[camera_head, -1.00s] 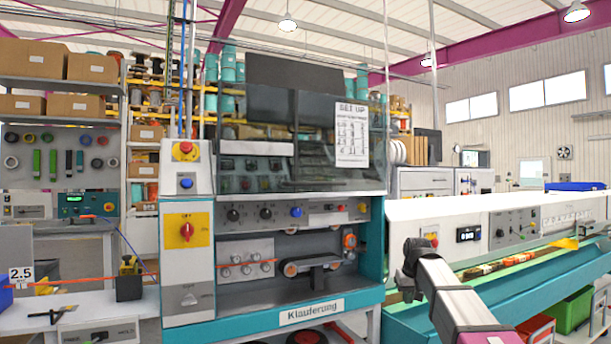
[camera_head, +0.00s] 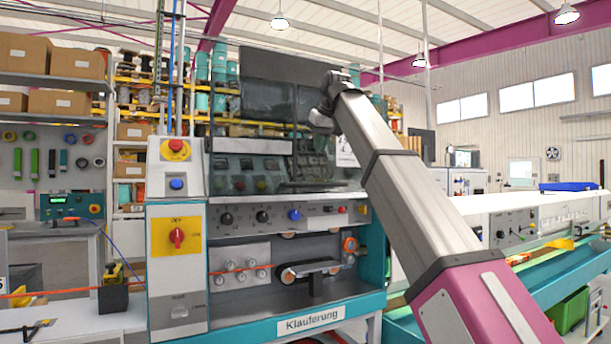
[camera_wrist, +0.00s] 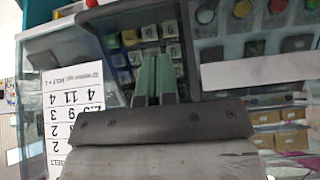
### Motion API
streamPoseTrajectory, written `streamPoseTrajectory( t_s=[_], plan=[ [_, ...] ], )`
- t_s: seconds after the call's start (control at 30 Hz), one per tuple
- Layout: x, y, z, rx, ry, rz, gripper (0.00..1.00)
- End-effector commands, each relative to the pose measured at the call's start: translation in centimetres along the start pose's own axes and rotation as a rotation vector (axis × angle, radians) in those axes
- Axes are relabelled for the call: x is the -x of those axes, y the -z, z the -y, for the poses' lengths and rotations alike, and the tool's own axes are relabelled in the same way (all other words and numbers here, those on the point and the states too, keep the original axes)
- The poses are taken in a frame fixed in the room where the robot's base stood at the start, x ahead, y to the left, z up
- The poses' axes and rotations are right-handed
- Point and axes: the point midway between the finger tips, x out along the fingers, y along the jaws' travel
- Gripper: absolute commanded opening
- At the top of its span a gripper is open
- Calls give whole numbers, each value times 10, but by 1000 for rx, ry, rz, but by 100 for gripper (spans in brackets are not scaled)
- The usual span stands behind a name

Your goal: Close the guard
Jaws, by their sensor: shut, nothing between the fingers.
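The guard (camera_head: 265,110) is a smoky see-through panel on the front of the Klauferung machine. It stands raised over the upper control panel, and the rollers (camera_head: 310,268) in the bay below are uncovered. My gripper (camera_head: 322,115) is up in front of the guard's right part, partly hidden by my own arm. In the wrist view, the green fingers of my gripper (camera_wrist: 154,78) are together and empty, pointing at the panel. I cannot tell whether they touch it. The SET UP sheet (camera_wrist: 80,118) is beside them at left.
A control row with knobs (camera_head: 262,216) runs under the guard. A grey column with a yellow-plated red switch (camera_head: 176,238) stands at the machine's left. A long white and teal line (camera_head: 530,225) lies at right. Shelves stand behind.

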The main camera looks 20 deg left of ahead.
Motion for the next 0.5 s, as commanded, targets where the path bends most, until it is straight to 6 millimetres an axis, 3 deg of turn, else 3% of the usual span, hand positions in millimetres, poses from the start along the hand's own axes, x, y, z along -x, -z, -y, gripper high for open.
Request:
streamPoseTrajectory(
  t_s=[0.1, 0.2, 0.33, 0.5],
  plan=[
    [24, 9, 13, 18, 8, -13, 0],
    [29, 10, 18, 24, 11, -17, 0],
    [19, 9, 18, 25, 12, -16, 0],
    [-10, 9, 19, 25, 12, -15, 0]
  ],
)
